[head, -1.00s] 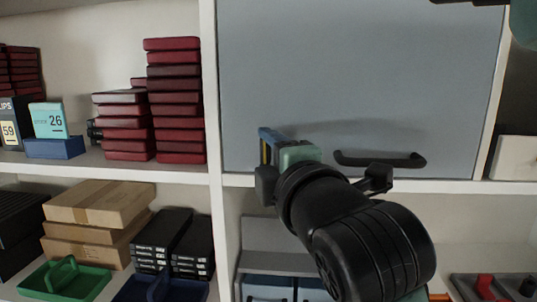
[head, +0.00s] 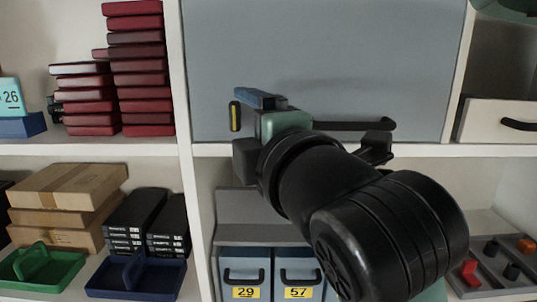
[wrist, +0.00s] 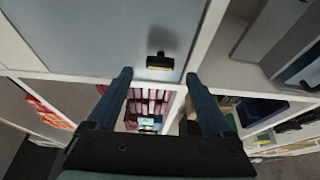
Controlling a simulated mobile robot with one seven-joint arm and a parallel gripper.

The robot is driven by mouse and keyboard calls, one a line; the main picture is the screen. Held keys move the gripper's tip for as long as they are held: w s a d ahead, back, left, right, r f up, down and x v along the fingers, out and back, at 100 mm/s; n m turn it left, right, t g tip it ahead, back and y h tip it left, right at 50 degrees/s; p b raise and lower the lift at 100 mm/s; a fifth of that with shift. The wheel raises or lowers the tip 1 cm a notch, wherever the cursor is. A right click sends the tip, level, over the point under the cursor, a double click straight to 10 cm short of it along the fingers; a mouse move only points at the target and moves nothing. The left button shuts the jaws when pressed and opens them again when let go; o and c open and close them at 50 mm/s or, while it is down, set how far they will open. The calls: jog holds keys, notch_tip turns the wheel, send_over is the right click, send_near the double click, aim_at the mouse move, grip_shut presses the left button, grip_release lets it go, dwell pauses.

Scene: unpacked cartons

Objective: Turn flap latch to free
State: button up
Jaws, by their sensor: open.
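The grey flap (head: 330,60) is closed over the upper cupboard bay. Its latch (head: 235,116), a small black piece with a yellow strip, stands upright near the flap's lower left corner. The latch also shows in the wrist view (wrist: 160,62), just beyond the fingertips and between their lines. My gripper (head: 250,98) is open and empty, its blue fingers beside the latch at upper right in the head view. In the wrist view both fingers of my gripper (wrist: 158,78) are spread wide. One finger is mostly hidden in the head view, and contact with the latch is not visible.
A black bar handle (head: 355,125) is on the flap's lower edge, partly behind my arm. A white divider (head: 185,170) and shelf edge border the flap. Red boxes (head: 142,80) are stacked at left; numbered blue-grey bins (head: 245,262) stand below.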

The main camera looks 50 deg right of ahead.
jog(key=b+v, duration=0.4)
jog(key=v, duration=0.5)
